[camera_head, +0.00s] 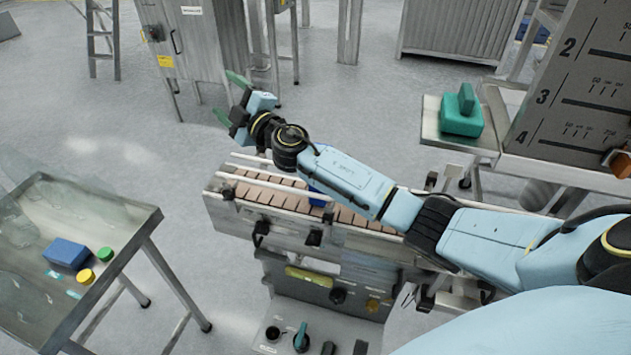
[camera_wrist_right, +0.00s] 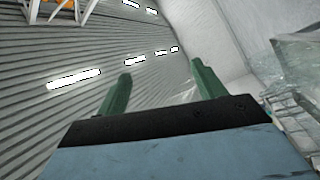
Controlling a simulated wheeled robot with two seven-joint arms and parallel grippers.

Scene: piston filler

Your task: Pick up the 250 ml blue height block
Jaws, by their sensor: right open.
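A blue block (camera_head: 66,253) lies on the metal side table (camera_head: 120,222) at the left in the head view. Another blue thing (camera_head: 318,198) shows in part on the conveyor (camera_head: 268,192), mostly hidden behind my right forearm. I cannot read a volume mark on either. My right gripper (camera_head: 230,98) is open and empty, held above and beyond the conveyor's far left end, apart from both blue things. Its green fingers stand apart in the right wrist view (camera_wrist_right: 161,75), with only wall and ceiling beyond them. My left gripper is not in view.
A yellow disc (camera_head: 86,276) and a green disc (camera_head: 105,254) lie by the block. A teal block (camera_head: 461,115) sits on a stand at right, beside a numbered panel (camera_head: 590,85). Metal cabinets stand at the back. Floor between side table and conveyor is clear.

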